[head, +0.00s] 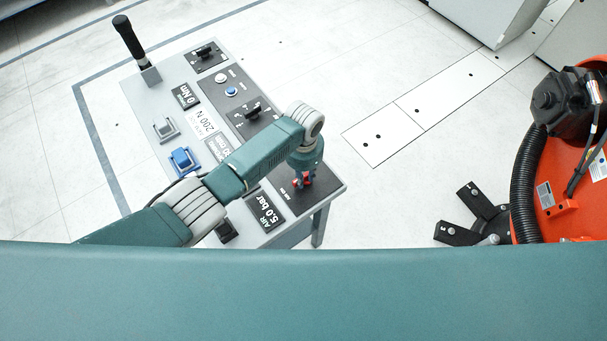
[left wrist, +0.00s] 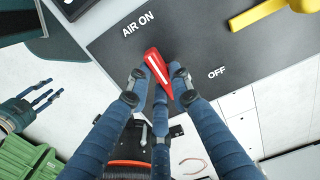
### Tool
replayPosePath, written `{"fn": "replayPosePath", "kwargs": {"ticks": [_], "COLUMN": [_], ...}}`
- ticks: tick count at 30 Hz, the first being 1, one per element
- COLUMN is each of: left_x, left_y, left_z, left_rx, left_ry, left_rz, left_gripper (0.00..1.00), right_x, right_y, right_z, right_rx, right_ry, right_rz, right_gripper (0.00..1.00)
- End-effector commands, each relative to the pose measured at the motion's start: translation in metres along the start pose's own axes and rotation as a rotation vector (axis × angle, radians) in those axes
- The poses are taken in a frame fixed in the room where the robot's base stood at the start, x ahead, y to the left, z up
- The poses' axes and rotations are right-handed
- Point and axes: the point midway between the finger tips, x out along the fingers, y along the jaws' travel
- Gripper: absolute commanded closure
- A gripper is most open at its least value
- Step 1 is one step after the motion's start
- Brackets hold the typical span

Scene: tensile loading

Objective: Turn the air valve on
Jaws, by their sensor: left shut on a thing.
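The air valve's red handle with a white stripe (left wrist: 157,66) is between the fingers of my left gripper (left wrist: 158,86) in the left wrist view. The gripper is shut on it. The handle is tilted, its upper end leaning left toward the "AIR ON" label (left wrist: 138,24); the "OFF" label (left wrist: 216,72) is to its right. In the head view my left gripper (head: 303,181) is down at the console's near right corner, and only bits of red show. My right gripper (left wrist: 40,97) shows at the left of the left wrist view, fingers spread and empty.
The grey console (head: 150,98) carries a black lever (head: 129,38), knobs, a blue switch (head: 182,159) and an "AIR 5.0 bar" display (head: 264,208). A yellow part (left wrist: 258,14) is right of the valve. An orange machine with a black hose (head: 523,180) stands at right.

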Motion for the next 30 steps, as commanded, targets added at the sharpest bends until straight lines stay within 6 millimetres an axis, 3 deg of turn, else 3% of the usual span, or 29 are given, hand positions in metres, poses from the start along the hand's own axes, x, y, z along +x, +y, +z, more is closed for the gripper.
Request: {"fn": "replayPosePath", "kwargs": {"ticks": [8, 9, 12, 23, 30], "left_x": [-0.001, -0.002, -0.001, -0.006, -0.048], "left_y": [-0.001, -0.001, -0.001, -0.001, -0.001], "left_z": [-0.001, -0.001, -0.001, -0.001, -0.001], "left_rx": [-0.004, -0.004, -0.003, -0.001, -0.001], "left_ry": [0.003, 0.003, 0.003, 0.002, 0.006], "left_rz": [-0.002, -0.002, -0.001, 0.000, -0.002], "left_gripper": [1.00, 0.74, 0.60, 0.60, 0.60], "right_x": [0.000, 0.000, 0.000, 0.000, 0.000], "right_y": [0.000, 0.000, 0.000, 0.000, 0.000], "right_z": [0.000, 0.000, 0.000, -0.001, -0.001], "right_rx": [0.000, 0.000, 0.000, -0.001, 0.000], "right_ry": [0.000, 0.000, 0.000, 0.001, 0.001], "right_rz": [0.000, 0.000, 0.000, 0.000, 0.000], "right_gripper": [0.60, 0.60, 0.60, 0.60, 0.60]}}
